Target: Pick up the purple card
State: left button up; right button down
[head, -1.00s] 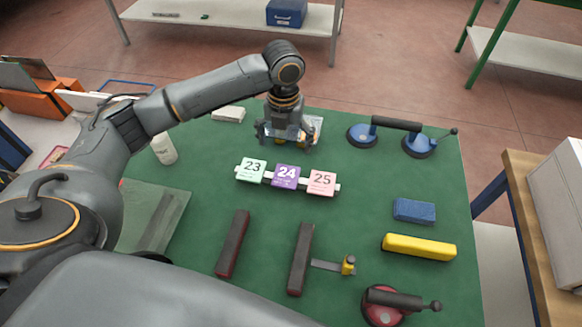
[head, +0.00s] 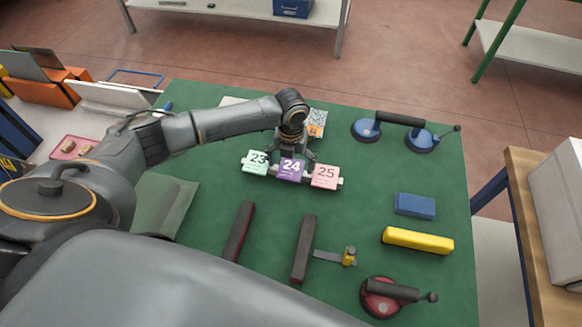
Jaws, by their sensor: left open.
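The purple card (head: 291,171), marked 24, stands in a white holder between a mint green card (head: 256,162) marked 23 and a pink card (head: 325,176) marked 25. The row is on the green table top. My left gripper (head: 291,156) is open, right behind the purple card at its top edge. Its fingers point down, and the cards partly hide their tips. I cannot tell whether they touch the card. My right gripper is not in view.
A blue double suction lifter (head: 400,122) lies at the back right. A blue block (head: 415,205), a yellow bar (head: 418,240) and a red suction cup (head: 382,300) are at the right. Two dark bars (head: 303,250) (head: 239,232) lie in front of the cards.

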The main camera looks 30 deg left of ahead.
pick_arm(q)
jog(key=shift+f, duration=0.2)
dwell(0.6)
jog(key=c, duration=0.9)
